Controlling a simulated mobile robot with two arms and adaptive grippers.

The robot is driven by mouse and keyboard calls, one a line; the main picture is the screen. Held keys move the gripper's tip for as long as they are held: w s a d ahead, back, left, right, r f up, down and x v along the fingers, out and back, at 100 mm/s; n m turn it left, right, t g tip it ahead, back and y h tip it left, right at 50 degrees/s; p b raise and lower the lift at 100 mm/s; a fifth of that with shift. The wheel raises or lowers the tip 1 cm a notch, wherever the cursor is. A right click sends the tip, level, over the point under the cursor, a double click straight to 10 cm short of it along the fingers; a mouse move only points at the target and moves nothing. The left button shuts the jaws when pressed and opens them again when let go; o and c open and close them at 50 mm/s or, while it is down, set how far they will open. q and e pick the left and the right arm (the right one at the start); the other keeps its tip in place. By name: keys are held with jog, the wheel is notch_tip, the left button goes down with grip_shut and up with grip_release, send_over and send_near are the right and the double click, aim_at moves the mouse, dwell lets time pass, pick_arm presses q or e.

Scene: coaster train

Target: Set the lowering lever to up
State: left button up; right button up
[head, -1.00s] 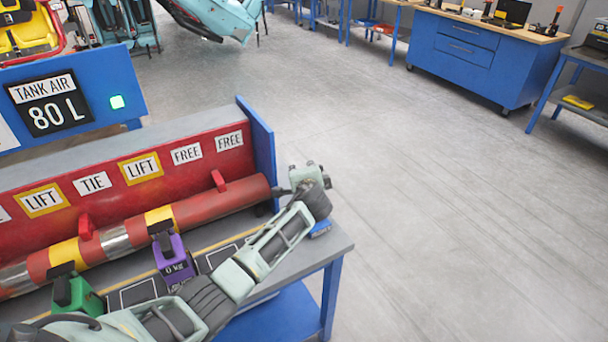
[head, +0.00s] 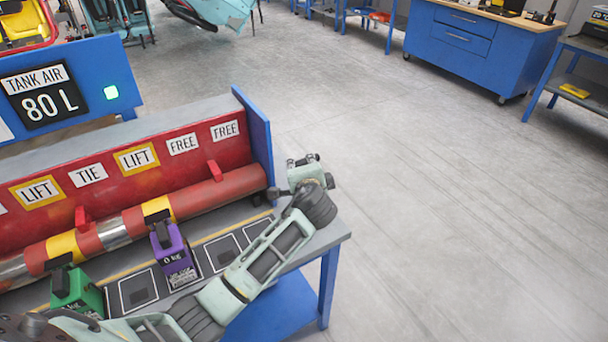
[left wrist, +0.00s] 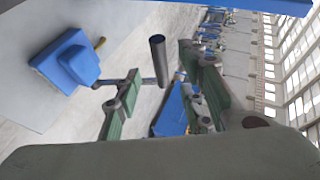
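In the left wrist view a dark cylinder (left wrist: 158,60) on a thin metal rod shows between my green fingers, and it looks like a lever handle. I cannot tell whether the fingers touch it or whether it stands up or down. My left gripper (left wrist: 165,88) has its fingers spread apart. In the head view my left gripper (head: 305,172) is at the right end of the bench, just right of the blue end panel. A dark knob beside it there cannot be told apart from a fingertip. No lever label is readable. My right gripper is not in view.
A red-and-yellow bar (head: 235,187) lies along the bench (head: 325,238) below cards reading LIFT, TIE and FREE. Purple (head: 174,255) and green (head: 77,293) blocks stand in front. A TANK AIR sign (head: 45,95) reads 80 L. Open floor (head: 450,230) lies right.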

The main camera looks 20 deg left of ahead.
pick_arm(q)
jog(key=v, duration=0.3)
jog(key=shift+s+d+r, duration=0.1)
jog(key=shift+s, duration=0.15)
